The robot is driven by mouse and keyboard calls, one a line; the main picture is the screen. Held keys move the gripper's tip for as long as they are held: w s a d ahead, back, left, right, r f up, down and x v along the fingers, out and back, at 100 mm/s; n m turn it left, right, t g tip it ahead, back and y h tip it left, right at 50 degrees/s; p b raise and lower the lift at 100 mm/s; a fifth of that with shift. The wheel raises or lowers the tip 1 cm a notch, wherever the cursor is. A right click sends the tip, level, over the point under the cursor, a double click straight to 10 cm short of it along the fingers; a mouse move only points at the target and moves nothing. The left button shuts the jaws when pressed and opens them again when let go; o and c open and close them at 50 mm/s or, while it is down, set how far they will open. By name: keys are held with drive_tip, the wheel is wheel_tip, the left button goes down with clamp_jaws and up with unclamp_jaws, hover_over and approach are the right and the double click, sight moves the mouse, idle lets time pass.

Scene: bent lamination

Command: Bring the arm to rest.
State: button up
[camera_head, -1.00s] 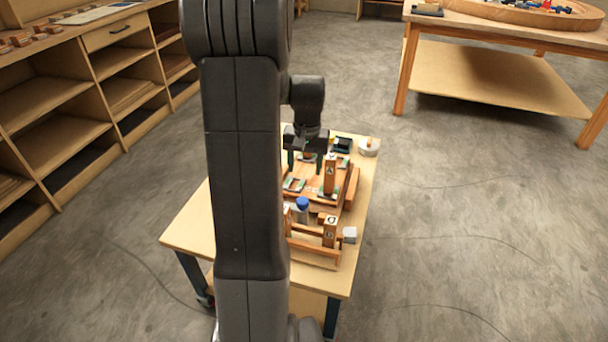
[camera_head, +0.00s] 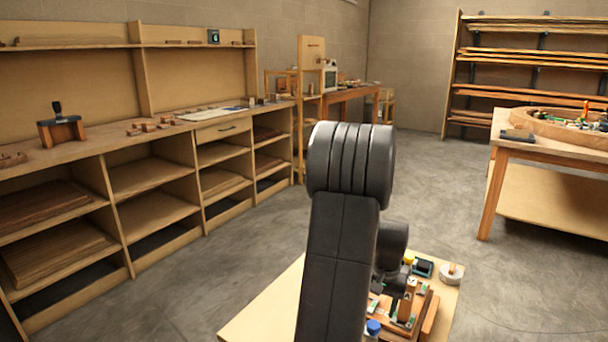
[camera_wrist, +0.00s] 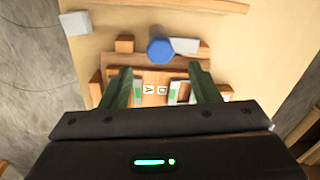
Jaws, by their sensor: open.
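My arm (camera_head: 340,240) rises in front of the small work table (camera_head: 262,312) in the head view, bent at a thick dark elbow. It hides part of the table, and my fingertips cannot be made out there. In the wrist view my gripper (camera_wrist: 163,90) is open, its two green fingers apart with nothing gripped between them. Below and between the fingers is a wooden fixture (camera_wrist: 150,62) with lettered blocks. A blue-capped bottle (camera_wrist: 160,50) stands just beyond the fingertips; its blue cap also shows in the head view (camera_head: 373,327).
On the small table a wooden block marked A (camera_head: 406,300) stands upright, with a round white-and-tan item (camera_head: 451,273) at the far right corner. A long shelf unit (camera_head: 150,180) lines the left. Another table (camera_head: 550,150) stands at right. Open floor lies between.

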sight(375, 321)
wheel_tip(375, 321, down, 6)
drive_tip(key=shift+a+f+b, duration=0.15)
drive_tip(key=shift+f+b, duration=0.1)
drive_tip(key=shift+b, duration=0.3)
